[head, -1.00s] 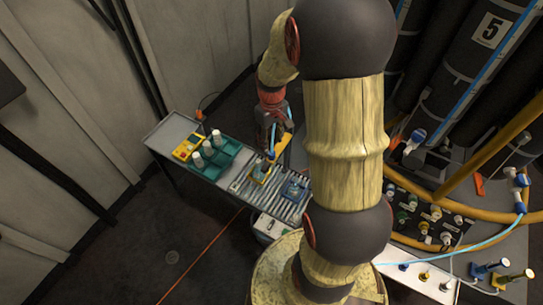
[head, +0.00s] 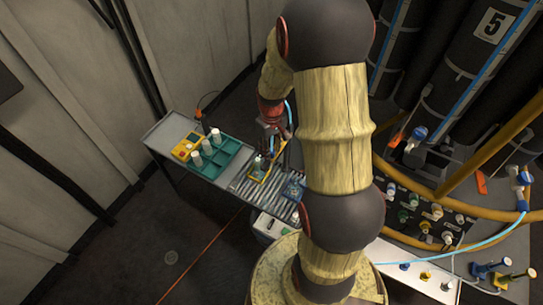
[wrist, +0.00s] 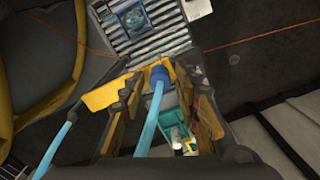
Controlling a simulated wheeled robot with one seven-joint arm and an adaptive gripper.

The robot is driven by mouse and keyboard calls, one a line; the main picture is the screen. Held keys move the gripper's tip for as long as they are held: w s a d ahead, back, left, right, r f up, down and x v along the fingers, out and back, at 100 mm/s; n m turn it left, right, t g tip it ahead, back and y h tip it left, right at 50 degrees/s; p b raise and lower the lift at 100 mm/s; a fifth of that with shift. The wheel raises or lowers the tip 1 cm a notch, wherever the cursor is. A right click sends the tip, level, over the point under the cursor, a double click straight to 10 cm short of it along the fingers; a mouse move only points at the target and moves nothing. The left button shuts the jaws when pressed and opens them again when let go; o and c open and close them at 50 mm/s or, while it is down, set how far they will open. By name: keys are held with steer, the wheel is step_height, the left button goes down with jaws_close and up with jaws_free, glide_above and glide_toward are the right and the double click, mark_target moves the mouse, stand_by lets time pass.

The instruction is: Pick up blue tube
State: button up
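The light blue tube (wrist: 150,115) with a darker blue end (wrist: 158,75) runs between the fingers of my gripper (wrist: 160,118) in the wrist view. Gaps show on both sides of it, and the fingers are spread. The tube (head: 290,116) shows beside my wrist there, partly hidden by my arm.
A green tray (head: 232,148) with white cylinders and a yellow box (head: 183,151) stand left on the bench (head: 168,131). A connector panel (head: 430,215) and dark cylinders (head: 455,70) are at right.

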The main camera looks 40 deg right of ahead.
steer(key=c, duration=0.6)
steer(key=shift+c, duration=0.4)
step_height(320, 180, up, 31)
steer(key=p, duration=1.2)
steer(key=shift+p, duration=0.3)
stand_by(0.9)
steer(key=shift+f, duration=0.1)
